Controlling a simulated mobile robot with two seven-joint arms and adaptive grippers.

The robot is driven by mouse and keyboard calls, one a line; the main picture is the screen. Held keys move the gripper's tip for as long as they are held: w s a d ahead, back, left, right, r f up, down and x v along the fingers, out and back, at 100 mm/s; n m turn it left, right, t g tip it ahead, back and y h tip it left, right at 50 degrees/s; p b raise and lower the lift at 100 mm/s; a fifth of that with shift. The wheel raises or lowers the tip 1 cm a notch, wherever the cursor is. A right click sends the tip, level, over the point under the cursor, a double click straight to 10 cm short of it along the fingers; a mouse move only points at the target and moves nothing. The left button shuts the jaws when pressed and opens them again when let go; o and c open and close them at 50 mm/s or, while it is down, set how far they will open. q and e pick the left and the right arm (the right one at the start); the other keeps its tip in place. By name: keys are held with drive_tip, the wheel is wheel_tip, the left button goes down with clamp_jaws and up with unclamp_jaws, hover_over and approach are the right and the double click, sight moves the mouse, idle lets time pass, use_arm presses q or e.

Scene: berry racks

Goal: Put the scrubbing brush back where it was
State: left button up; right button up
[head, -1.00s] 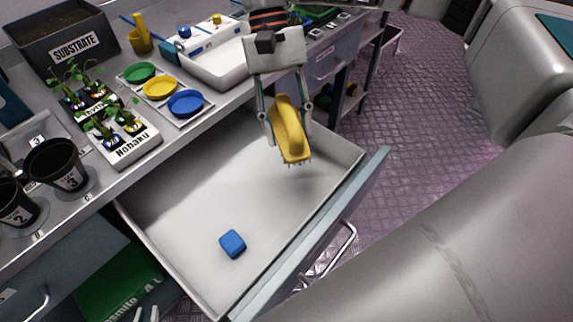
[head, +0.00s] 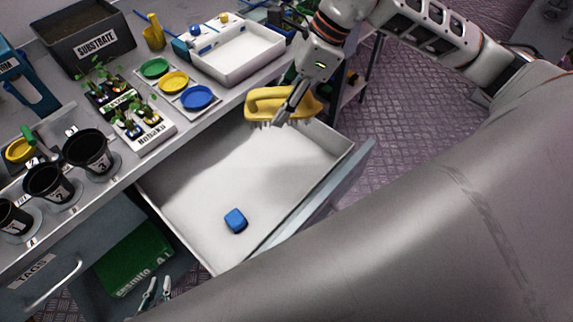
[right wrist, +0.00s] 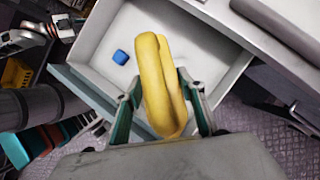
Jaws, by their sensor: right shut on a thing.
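The yellow scrubbing brush (head: 266,103) has a looped handle and short bristles on its underside. My right gripper (head: 287,110) is shut on it and holds it roughly level, bristles down, over the drawer's far end. In the right wrist view the brush (right wrist: 155,75) lies between the two fingers (right wrist: 160,103). The open white drawer (head: 190,235) is below, with a blue block (head: 235,221) on its floor. The brush looks raised above the drawer floor; its exact height is unclear.
The bench above the drawer holds a white tray (head: 243,78), a blue dish (head: 198,97), seedling racks (head: 145,130), black pots (head: 88,152) and a substrate box (head: 85,45). A green box (head: 130,262) lies below, left of the drawer. Most of the drawer floor is clear.

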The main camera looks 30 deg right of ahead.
drive_tip(key=shift+f, duration=0.1)
drive_tip(key=shift+m, duration=0.3)
wheel_tip(320, 180, down, 14)
drive_tip(key=shift+d+f+b, duration=0.1)
drive_tip(key=shift+b, duration=0.3)
drive_tip(key=shift+f, duration=0.6)
wheel_tip(320, 180, down, 4)
drive_tip(key=shift+f, duration=0.2)
drive_tip(key=o, duration=1.5)
drive_tip(key=shift+r, duration=0.1)
